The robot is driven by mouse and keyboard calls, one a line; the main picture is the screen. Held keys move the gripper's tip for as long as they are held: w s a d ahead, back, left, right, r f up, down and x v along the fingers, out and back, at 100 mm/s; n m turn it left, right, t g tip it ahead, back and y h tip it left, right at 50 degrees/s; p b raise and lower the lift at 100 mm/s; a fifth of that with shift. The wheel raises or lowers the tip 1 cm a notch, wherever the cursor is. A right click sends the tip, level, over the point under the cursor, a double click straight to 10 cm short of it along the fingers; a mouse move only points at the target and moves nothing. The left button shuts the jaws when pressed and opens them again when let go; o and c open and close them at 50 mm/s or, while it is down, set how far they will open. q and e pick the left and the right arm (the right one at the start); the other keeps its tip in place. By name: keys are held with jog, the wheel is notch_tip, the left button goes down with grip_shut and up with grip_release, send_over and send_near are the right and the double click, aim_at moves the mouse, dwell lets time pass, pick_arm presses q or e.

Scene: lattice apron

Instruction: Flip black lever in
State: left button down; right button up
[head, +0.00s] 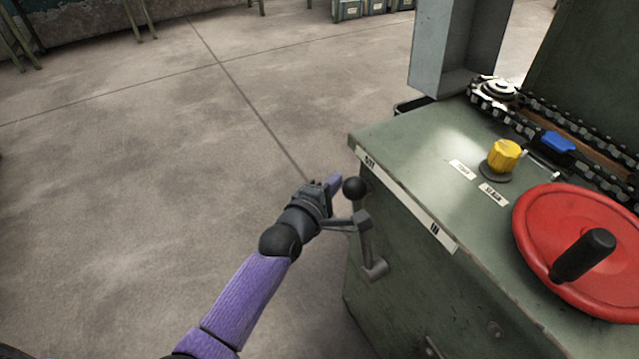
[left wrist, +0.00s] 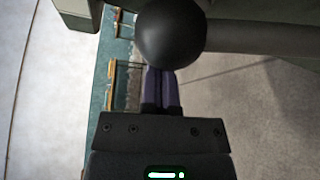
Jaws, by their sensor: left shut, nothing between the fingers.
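The black lever (head: 365,232) is a grey metal arm with a round black knob (head: 355,188), mounted on the front side of a green machine cabinet. It stands nearly upright, with its knob near the OUT end of the OUT/IN label strip (head: 407,200). My left gripper (head: 333,184) is shut and empty, just left of the knob. In the left wrist view the knob (left wrist: 170,32) is large and close, in front of the shut fingertips (left wrist: 160,80). I cannot tell whether they touch it. My right gripper is not in view.
A red handwheel (head: 540,230) with a black handle sits on the cabinet top at right. A yellow knob (head: 504,154), a blue part (head: 557,142) and a chain lie behind it. Open concrete floor (head: 130,150) is at left.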

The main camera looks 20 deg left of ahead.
pick_arm(q)
jog(key=shift+s+d, duration=0.15)
jog(key=shift+d, duration=0.1)
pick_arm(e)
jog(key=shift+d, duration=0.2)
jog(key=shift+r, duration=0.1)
